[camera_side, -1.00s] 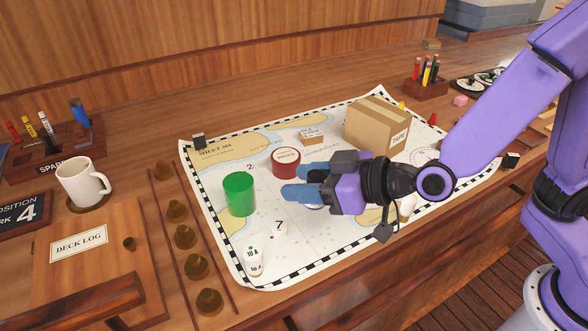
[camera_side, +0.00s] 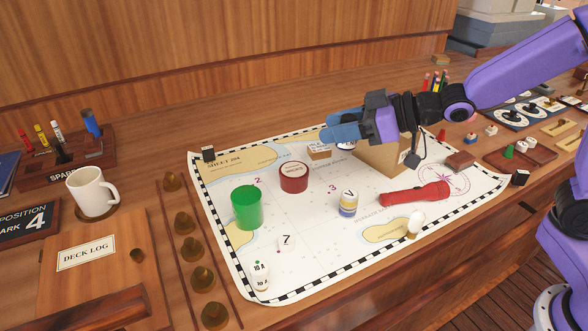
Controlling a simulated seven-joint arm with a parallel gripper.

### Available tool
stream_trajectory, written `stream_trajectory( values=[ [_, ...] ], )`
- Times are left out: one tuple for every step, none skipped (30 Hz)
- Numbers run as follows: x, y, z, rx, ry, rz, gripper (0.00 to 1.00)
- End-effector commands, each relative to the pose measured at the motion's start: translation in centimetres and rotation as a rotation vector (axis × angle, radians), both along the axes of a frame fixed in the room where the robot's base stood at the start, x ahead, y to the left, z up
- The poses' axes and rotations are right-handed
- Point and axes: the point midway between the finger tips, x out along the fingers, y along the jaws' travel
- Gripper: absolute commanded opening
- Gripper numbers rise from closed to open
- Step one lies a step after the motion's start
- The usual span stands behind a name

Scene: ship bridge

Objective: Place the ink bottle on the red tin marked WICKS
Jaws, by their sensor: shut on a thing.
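The red tin marked WICKS (camera_side: 293,178) stands upright on the chart, its pale lid up and clear. My gripper (camera_side: 340,132) is above the far part of the chart, up and to the right of the tin in the picture. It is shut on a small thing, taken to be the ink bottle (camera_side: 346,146). Only a pale and dark-blue sliver of it shows below the blue fingers; the rest is hidden.
A small labelled box (camera_side: 319,151) and the TAPE carton (camera_side: 382,158) stand near my gripper. A green cylinder (camera_side: 247,208), a yellow-and-blue jar (camera_side: 348,203) and a red flashlight (camera_side: 414,194) are on the chart (camera_side: 300,235). The chart just in front of the tin is clear.

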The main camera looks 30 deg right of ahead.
Motion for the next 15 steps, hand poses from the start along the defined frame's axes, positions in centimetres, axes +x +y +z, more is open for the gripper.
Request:
stream_trajectory(
  values=[
    [0.3,-0.6,0.1,0.000,-0.001,-0.005,0.16],
    [0.3,-0.9,0.1,0.000,0.000,-0.007,0.16],
    [0.4,-1.1,0.1,0.000,0.000,-0.006,0.16],
    [0.5,-1.3,0.1,0.000,0.000,-0.008,0.16],
    [0.6,-1.4,0.0,0.000,0.001,-0.008,0.16],
    [0.8,-1.4,0.0,-0.001,0.001,-0.008,0.16],
    [0.9,-1.4,-0.1,-0.001,0.001,-0.008,0.16],
    [1.2,-1.3,-0.3,-0.001,0.002,-0.008,0.16],
    [1.6,-1.2,-0.5,-0.001,0.003,-0.008,0.16],
    [1.9,-1.0,-0.7,-0.001,0.003,-0.007,0.16],
    [2.4,-0.8,-0.9,-0.001,0.003,-0.007,0.16],
    [2.9,-0.6,-1.2,-0.002,0.004,-0.007,0.16],
    [3.4,-0.4,-1.4,-0.001,0.003,-0.008,0.16],
    [3.9,-0.2,-1.7,-0.002,0.004,-0.008,0.16],
    [4.5,0.0,-2.0,-0.003,0.003,-0.007,0.16]
  ],
)
